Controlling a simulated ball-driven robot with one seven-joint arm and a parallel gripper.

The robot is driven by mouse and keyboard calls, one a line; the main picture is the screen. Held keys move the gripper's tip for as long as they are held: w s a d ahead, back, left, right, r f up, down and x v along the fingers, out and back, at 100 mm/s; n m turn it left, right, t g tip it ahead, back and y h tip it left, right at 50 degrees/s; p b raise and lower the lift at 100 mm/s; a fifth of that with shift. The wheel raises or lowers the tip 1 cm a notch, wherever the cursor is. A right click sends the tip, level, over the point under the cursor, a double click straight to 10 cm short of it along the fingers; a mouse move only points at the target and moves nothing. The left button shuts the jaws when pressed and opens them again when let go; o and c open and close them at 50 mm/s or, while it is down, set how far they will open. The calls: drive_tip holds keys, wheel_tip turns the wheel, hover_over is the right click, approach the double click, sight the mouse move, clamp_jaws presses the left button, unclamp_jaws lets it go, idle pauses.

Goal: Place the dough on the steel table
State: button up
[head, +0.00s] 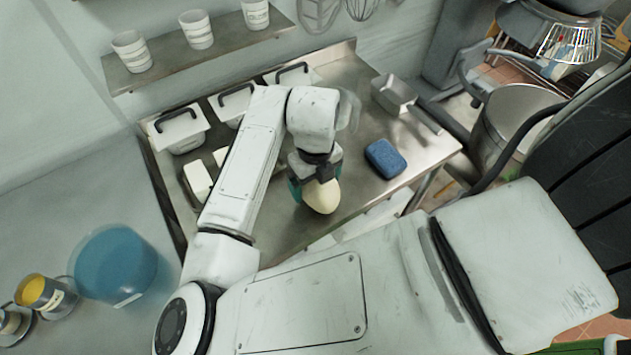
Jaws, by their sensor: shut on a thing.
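A pale, rounded piece of dough (322,197) is in the middle of the head view, at the end of my arm. My gripper (308,188) is shut on the dough, with a teal finger showing at its left side. The dough is over the front part of the steel table (345,75); I cannot tell whether it touches the surface. My gripper and wrist hide part of the dough and the table behind it.
A blue sponge-like block (385,158) and a metal scoop-like pan (395,95) are on the table's right. Lidded containers (180,130) line the left and back. A shelf with several cups (200,30) hangs above. A large steel pot (515,125) stands right; a blue tub (115,262) is left.

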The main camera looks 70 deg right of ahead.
drive_tip(key=shift+f, duration=0.55)
drive_tip(key=shift+f, duration=0.1)
drive_tip(key=shift+f, duration=0.1)
drive_tip(key=o, duration=1.5)
wheel_tip(320, 180, up, 12)
drive_tip(key=shift+r+b, duration=0.2)
drive_tip(key=shift+b, duration=0.3)
